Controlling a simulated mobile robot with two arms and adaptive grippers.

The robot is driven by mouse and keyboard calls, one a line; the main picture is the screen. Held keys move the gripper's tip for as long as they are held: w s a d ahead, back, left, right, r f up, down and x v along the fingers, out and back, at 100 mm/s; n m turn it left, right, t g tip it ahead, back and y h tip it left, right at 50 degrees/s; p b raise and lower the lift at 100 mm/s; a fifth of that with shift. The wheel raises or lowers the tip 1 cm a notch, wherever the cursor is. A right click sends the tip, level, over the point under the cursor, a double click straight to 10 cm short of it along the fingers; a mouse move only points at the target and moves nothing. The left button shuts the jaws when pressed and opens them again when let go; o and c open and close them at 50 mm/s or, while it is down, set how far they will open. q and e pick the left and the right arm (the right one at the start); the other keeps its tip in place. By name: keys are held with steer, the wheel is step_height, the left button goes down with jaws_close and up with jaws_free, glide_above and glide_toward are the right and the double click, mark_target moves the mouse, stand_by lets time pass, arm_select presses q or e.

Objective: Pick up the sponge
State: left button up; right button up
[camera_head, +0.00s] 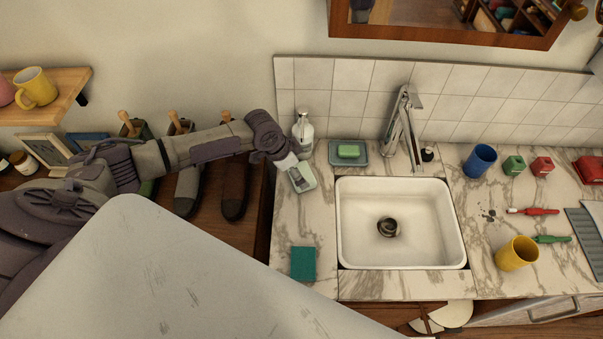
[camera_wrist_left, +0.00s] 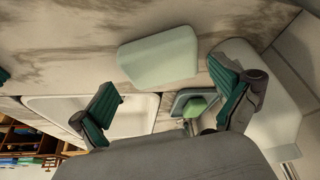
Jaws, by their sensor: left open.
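A pale green, rounded block (camera_wrist_left: 157,60), which looks like the sponge, lies on the marble counter left of the sink. It also shows in the head view (camera_head: 309,172), partly covered by my left gripper (camera_head: 299,181). My left gripper is open and empty; in the wrist view its two teal-padded fingers (camera_wrist_left: 168,105) are spread, with the block beyond them, apart from both. A darker teal block (camera_head: 303,263) lies near the counter's front edge; I cannot rule it out as the sponge. My right gripper is not in view.
A white pump bottle (camera_head: 303,133) stands close behind my left gripper. A green soap on a dish (camera_head: 349,151) is to its right, behind the white sink (camera_head: 348,225). Cups and small items stand right of the sink. Counter between the two blocks is clear.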

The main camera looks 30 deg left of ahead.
mark_target(302, 173)
arm_select(q)
steer(key=shift+x, duration=1.2)
steer(key=shift+w+d+f, duration=0.15)
steer(key=shift+w+f, duration=0.1)
steer(key=shift+w, duration=0.05)
steer(key=shift+f, duration=0.1)
steer(key=shift+s, duration=0.1)
steer(key=c, duration=0.7)
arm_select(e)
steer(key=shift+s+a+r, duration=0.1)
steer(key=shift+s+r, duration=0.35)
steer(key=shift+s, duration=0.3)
arm_select(q)
steer(key=shift+p, duration=0.35)
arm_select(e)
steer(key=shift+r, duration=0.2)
